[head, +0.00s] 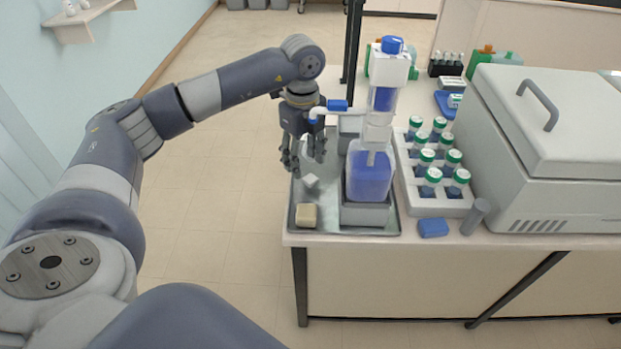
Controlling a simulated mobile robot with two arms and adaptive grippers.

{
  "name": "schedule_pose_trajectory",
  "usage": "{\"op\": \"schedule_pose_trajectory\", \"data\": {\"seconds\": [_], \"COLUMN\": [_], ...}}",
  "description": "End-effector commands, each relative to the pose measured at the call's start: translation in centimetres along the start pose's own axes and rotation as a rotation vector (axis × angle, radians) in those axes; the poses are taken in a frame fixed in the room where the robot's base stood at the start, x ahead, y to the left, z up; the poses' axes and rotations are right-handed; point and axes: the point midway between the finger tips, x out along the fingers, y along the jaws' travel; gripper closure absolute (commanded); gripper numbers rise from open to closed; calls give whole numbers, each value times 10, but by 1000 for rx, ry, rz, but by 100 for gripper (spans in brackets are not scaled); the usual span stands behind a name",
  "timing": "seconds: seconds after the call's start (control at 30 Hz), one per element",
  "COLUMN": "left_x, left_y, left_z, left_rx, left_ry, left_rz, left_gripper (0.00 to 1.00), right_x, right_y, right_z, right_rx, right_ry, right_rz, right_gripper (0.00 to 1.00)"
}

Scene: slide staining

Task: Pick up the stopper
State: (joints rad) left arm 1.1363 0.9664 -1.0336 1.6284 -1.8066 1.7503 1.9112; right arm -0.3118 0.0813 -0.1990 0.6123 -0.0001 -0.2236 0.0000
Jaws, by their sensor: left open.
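My left gripper (303,160) is open and points down over the left part of the metal tray (306,238). A small pale grey piece (310,181) lies on the tray just below the fingertips; it may be the stopper, but it is too small to be sure. Nothing shows between the fingers. A dispenser bottle with blue liquid (370,176) stands in a grey holder on the tray, right of the gripper. It has a blue top (392,45) and a side spout with a blue valve (337,105) close to the gripper's wrist. My right gripper is not in view.
A beige block (307,215) lies at the tray's front left. Right of the tray are a white rack (441,209) of green-capped bottles, a blue block (433,228), a grey cylinder (475,217) and a large lidded machine (560,160). Open floor lies left of the table.

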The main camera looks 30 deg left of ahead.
Motion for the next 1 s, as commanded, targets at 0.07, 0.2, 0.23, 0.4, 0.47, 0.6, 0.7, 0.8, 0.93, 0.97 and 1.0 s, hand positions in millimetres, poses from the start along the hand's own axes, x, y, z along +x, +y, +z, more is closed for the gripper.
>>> {"op": "schedule_pose_trajectory", "data": {"seconds": [0.07, 0.2, 0.23, 0.4, 0.47, 0.6, 0.7, 0.8, 0.93, 0.97, 1.0], "left_x": [8, 30, 35, 49, 50, 50, 50, 49, 49, 49, 49], "left_y": [-1, -5, -5, -5, -6, -6, -6, -6, -6, -6, -6], "left_z": [-2, -3, -3, -3, -3, -3, -3, -3, -3, -3, -3], "left_rx": [1, 0, -1, 0, 0, 0, 0, 0, 0, 0, 0], "left_ry": [0, 0, 0, 1, 0, 0, 0, 0, 0, 0, 0], "left_rz": [5, 6, 6, 3, 1, 1, 2, 2, 2, 1, 1], "left_gripper": [52, 52, 52, 52, 52, 52, 69, 85, 86, 86, 86], "right_x": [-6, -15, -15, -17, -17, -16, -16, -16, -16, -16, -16], "right_y": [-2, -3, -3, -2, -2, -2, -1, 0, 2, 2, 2], "right_z": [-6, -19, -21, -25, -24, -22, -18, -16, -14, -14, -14], "right_rx": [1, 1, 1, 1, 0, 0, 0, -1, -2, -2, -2], "right_ry": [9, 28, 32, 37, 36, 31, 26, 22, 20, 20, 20], "right_rz": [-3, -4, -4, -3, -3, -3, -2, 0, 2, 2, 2], "right_gripper": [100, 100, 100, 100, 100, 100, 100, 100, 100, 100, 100]}}
